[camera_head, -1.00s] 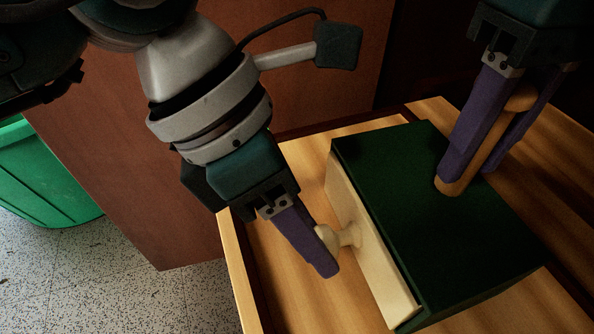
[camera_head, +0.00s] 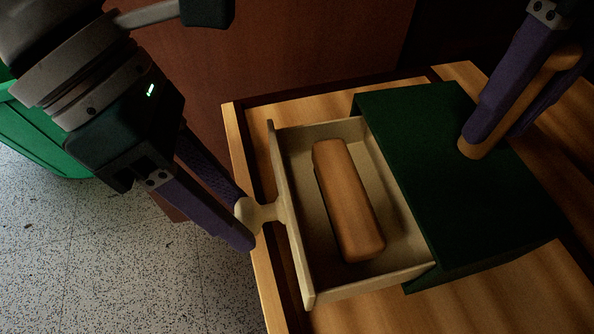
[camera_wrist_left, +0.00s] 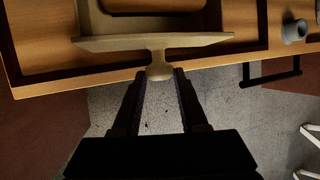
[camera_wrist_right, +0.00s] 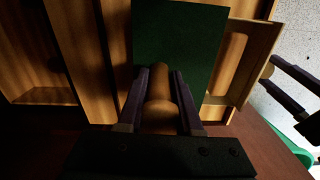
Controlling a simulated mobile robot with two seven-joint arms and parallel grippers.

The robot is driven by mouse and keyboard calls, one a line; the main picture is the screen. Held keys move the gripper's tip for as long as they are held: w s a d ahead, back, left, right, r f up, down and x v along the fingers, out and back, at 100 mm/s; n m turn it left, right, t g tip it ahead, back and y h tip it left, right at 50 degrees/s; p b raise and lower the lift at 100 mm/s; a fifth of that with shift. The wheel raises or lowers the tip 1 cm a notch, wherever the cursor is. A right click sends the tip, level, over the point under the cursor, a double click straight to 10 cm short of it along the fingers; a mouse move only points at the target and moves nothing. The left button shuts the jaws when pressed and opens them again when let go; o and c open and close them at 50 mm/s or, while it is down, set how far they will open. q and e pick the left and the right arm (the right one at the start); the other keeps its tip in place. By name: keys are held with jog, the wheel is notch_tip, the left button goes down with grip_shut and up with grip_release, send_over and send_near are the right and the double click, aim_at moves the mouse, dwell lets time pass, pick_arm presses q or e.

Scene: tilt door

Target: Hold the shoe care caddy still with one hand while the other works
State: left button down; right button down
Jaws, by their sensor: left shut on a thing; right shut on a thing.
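The shoe care caddy is a dark green box (camera_head: 440,160) on the wooden table, with a cream drawer (camera_head: 296,225) pulled out to the left. A brown wooden block (camera_head: 347,200) with rounded edges lies inside the drawer. My left gripper (camera_head: 245,222) is shut on the cream drawer knob (camera_head: 262,213); the knob also shows between the fingers in the left wrist view (camera_wrist_left: 159,70). My right gripper (camera_head: 492,140) is shut on the wooden handle (camera_head: 477,143) on top of the box. The handle also shows in the right wrist view (camera_wrist_right: 160,100).
The wooden table (camera_head: 500,300) has a raised dark edge, and the open drawer reaches near its left side. A green bin (camera_head: 45,140) stands on the speckled floor at left. A grey cup-like thing (camera_wrist_left: 294,32) shows in the left wrist view.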

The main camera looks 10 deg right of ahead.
jog(key=shift+d+f, duration=0.1)
pick_arm(q)
jog(key=shift+c, duration=2.2)
grip_release()
jog(key=v, duration=1.2)
pick_arm(e)
jog(key=c, duration=0.5)
grip_release()
